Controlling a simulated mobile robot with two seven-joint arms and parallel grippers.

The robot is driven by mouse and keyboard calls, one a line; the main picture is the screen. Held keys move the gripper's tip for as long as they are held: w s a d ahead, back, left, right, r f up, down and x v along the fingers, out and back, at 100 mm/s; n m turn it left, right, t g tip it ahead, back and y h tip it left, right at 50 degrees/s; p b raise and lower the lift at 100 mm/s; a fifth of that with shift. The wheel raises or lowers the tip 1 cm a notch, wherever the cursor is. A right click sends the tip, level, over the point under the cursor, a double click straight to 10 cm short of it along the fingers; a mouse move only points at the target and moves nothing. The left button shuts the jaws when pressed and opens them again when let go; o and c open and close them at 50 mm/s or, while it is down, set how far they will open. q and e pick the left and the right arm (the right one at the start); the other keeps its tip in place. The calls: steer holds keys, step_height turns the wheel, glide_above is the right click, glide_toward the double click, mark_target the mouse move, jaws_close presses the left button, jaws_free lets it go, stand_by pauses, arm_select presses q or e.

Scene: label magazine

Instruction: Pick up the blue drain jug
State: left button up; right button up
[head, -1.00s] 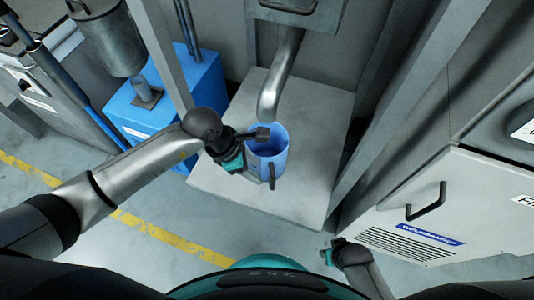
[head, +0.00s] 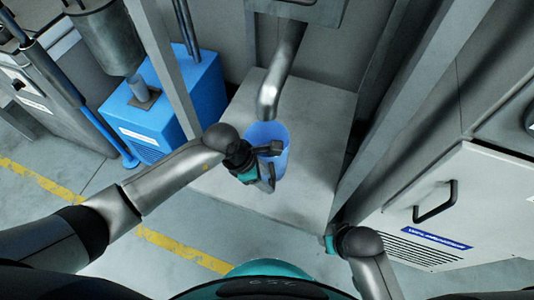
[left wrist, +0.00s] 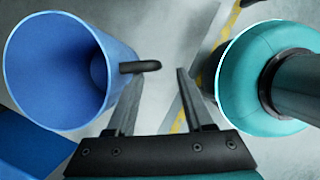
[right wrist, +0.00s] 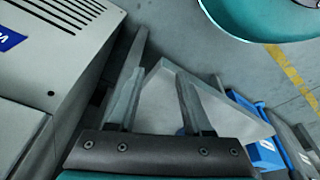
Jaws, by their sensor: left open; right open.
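The blue drain jug (head: 280,135) stands upright with its open top up, on a pale slab below a metal spout. My left gripper (head: 271,165) is at the jug's near side in the head view and covers part of it. In the left wrist view, the jug (left wrist: 50,70) is at the left and its black handle (left wrist: 140,67) reaches into the gap at the fingertips. The left fingers (left wrist: 158,75) are open, not closed on the handle. My right gripper (head: 329,240) is low in the head view, beside the grey cabinet; its open, empty fingers show in the right wrist view (right wrist: 165,60).
The bent metal spout (head: 270,95) hangs just behind the jug. The pale slab (head: 315,150) has bare room right of the jug. A blue unit (head: 165,110) stands left, a grey cabinet (head: 450,205) right. Metal posts flank the slab.

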arm_select(q)
steer(key=shift+b+x, duration=1.45)
steer(key=shift+x, duration=1)
steer(key=shift+w+a, duration=0.15)
arm_select(e)
step_height(320, 180, up, 6)
steer(key=w+t, duration=0.1)
steer(key=w, duration=0.1)
steer(key=shift+a, duration=0.15)
arm_select(q)
steer(key=shift+c, duration=0.3)
arm_select(e)
steer(key=shift+w+r, duration=0.1)
arm_select(q)
jaws_close()
